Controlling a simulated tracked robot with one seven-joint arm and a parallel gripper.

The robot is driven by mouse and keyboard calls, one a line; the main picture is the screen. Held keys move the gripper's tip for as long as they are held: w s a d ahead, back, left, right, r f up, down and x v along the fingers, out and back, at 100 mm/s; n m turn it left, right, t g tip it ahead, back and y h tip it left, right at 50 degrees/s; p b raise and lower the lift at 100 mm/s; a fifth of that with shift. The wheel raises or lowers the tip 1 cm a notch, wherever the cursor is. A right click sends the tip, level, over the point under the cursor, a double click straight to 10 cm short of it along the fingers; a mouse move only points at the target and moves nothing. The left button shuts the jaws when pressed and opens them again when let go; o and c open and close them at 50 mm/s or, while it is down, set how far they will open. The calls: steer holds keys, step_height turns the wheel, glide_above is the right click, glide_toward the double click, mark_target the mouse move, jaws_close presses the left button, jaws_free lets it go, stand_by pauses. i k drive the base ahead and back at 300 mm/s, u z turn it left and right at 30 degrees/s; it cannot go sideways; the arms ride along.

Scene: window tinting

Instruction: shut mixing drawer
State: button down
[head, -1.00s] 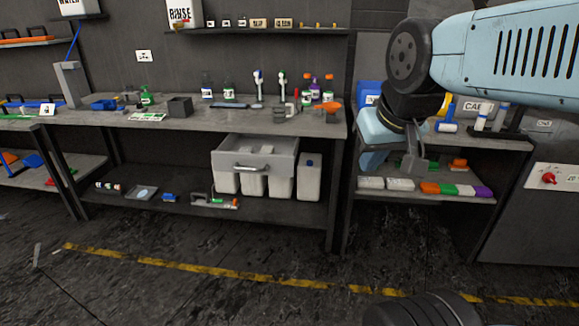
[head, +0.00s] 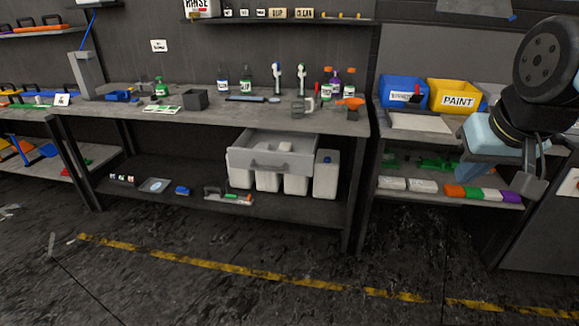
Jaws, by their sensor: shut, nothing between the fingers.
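The mixing drawer (head: 272,153) is a light grey drawer under the workbench top, right of the bench's middle. It stands pulled out, with its inside showing from above. Its bar handle (head: 268,167) runs across the front face. My gripper (head: 529,190) hangs at the right side, in front of the shelf unit, well to the right of the drawer and touching nothing I can see. Its fingers are together and empty.
White jugs (head: 326,175) stand on the lower shelf below and beside the drawer. Bottles and tools stand on the workbench top (head: 215,117). A blue bin (head: 403,93) and a yellow PAINT bin (head: 455,96) sit on the right unit. The floor in front is clear.

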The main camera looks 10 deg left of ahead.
mark_target(242, 154)
steer(key=z, duration=0.1)
steer(key=i, duration=1)
steer(key=u, duration=0.1)
